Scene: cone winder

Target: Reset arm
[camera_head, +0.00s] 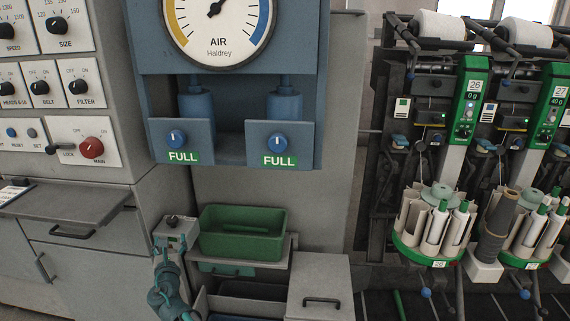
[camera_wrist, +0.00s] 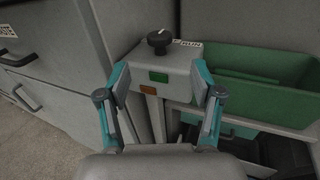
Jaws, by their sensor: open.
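My gripper (camera_wrist: 162,84) is open, with its two teal fingers spread apart. A grey control box (camera_wrist: 168,66) shows between and beyond the fingers in the wrist view. The box has a black knob on top, a green button and an orange button on its front, and a label reading RUN. Nothing is held between the fingers. In the head view my gripper (camera_head: 170,246) is in front of the same small box (camera_head: 177,228), left of a green bin. I cannot tell whether a finger touches the box.
The green bin (camera_head: 242,233) sits on a shelf right of the box. A grey cabinet (camera_head: 98,255) with a ledge and handles stands left. An air gauge (camera_head: 217,25) and two FULL knobs are above. Winder units with green-based cone holders (camera_head: 430,247) stand right.

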